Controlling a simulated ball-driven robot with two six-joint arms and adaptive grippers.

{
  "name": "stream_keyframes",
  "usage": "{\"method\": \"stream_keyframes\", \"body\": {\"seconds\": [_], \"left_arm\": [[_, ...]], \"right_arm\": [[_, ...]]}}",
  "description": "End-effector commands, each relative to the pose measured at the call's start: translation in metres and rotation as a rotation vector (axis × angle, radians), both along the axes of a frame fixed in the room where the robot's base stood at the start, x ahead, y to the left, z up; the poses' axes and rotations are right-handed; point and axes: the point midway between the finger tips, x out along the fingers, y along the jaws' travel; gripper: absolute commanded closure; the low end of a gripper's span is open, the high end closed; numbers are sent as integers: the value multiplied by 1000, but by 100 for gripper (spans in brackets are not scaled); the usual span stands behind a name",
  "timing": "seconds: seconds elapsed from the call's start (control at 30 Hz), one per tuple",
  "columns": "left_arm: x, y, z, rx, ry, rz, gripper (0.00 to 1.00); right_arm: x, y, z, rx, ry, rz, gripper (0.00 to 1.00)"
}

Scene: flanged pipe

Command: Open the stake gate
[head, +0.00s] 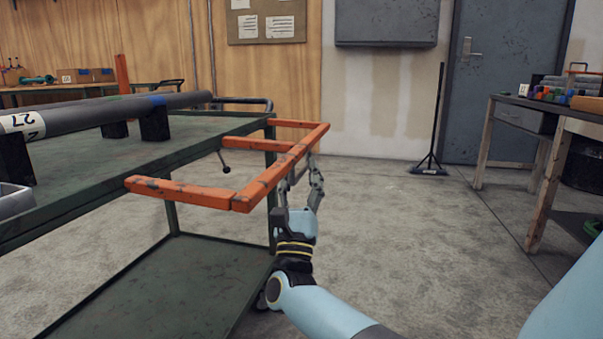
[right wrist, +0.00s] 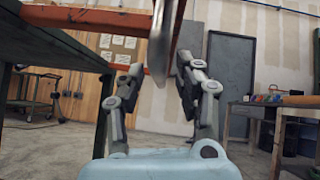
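The stake gate (head: 265,184) is an orange, chipped metal frame at the right end of the green cart (head: 190,140). One arm of it reaches left over the cart side, and the long bar runs back to the far corner. My right gripper (head: 303,172) is just right of the long bar. In the right wrist view its two fingers (right wrist: 158,72) are spread apart. A grey metal piece (right wrist: 159,45) of the gate lies between or just beyond them; I cannot tell whether they touch it. A small black-knobbed lever (head: 225,168) shows inside the frame. My left gripper is not in view.
A grey pipe (head: 95,113) marked 27 lies on black supports on the cart. A workbench (head: 540,110) with coloured items stands at the right, and a black stand (head: 433,140) by the back wall. The floor between is clear.

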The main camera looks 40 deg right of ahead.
Motion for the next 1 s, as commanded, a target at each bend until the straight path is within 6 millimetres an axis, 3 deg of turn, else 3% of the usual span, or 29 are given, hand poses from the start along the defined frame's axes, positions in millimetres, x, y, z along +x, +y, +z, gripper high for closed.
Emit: {"method": "stream_keyframes", "body": {"seconds": [0.33, 0.6, 1.0], "left_arm": [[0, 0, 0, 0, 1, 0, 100], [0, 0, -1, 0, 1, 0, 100], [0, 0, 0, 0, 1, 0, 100]], "right_arm": [[2, -2, 3, 0, 1, 1, 66], [2, -2, 3, 0, 1, 1, 100], [3, -2, 3, 0, 2, 2, 100]]}}
